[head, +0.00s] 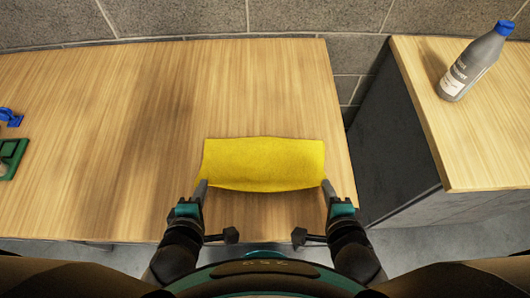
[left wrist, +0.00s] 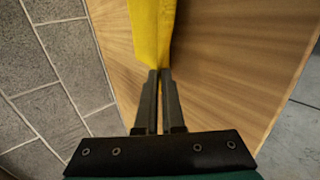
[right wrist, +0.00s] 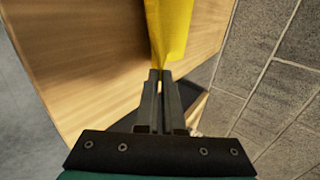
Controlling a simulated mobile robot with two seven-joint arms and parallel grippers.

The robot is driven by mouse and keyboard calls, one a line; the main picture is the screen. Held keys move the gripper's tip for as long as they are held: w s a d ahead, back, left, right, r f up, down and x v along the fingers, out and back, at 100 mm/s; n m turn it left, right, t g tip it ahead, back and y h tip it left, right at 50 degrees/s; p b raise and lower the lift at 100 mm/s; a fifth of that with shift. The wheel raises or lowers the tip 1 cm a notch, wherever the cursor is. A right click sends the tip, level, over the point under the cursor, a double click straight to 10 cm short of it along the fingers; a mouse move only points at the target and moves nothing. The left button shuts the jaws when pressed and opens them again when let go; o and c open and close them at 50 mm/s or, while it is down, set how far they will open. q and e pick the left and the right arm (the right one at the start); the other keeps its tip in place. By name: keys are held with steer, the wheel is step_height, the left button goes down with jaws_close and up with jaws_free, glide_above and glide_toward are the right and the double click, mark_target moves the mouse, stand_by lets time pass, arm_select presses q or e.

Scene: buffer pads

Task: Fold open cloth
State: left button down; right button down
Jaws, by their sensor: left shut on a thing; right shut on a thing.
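A yellow cloth (head: 264,163) shows as a wide rectangle over the front right part of the wooden table in the head view. My left gripper (head: 203,186) is shut on its near left corner. My right gripper (head: 326,184) is shut on its near right corner. In the left wrist view the fingers (left wrist: 159,74) pinch the edge of the cloth (left wrist: 152,30). In the right wrist view the fingers (right wrist: 160,74) pinch the other end of the cloth (right wrist: 168,30). Whether the cloth's far part touches the table is hard to tell.
The wooden table (head: 100,120) is clear to the left of the cloth. A green item (head: 12,157) and a blue item (head: 10,117) lie at its far left edge. A grey bottle with a blue cap (head: 474,66) stands on a separate counter (head: 465,140) at right, across a gap.

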arm_select(q)
steer(key=shift+s+f, duration=0.3)
steer(key=shift+s, duration=0.05)
arm_select(e)
steer(key=shift+s+f, duration=0.3)
steer(key=shift+s, duration=0.05)
arm_select(q)
steer(key=c, duration=0.7)
jaws_free()
arm_select(e)
steer(key=c, duration=0.7)
jaws_free()
arm_select(q)
steer(key=s+r, duration=0.2)
steer(key=r, duration=0.1)
steer(key=s+r, duration=0.2)
steer(key=r, duration=0.1)
steer(key=s+r, duration=0.2)
steer(key=r, duration=0.1)
arm_select(e)
steer(key=s+r, duration=0.2)
steer(key=r, duration=0.1)
steer(key=s+r, duration=0.2)
steer(key=r, duration=0.1)
steer(key=s+r, duration=0.2)
steer(key=r, duration=0.1)
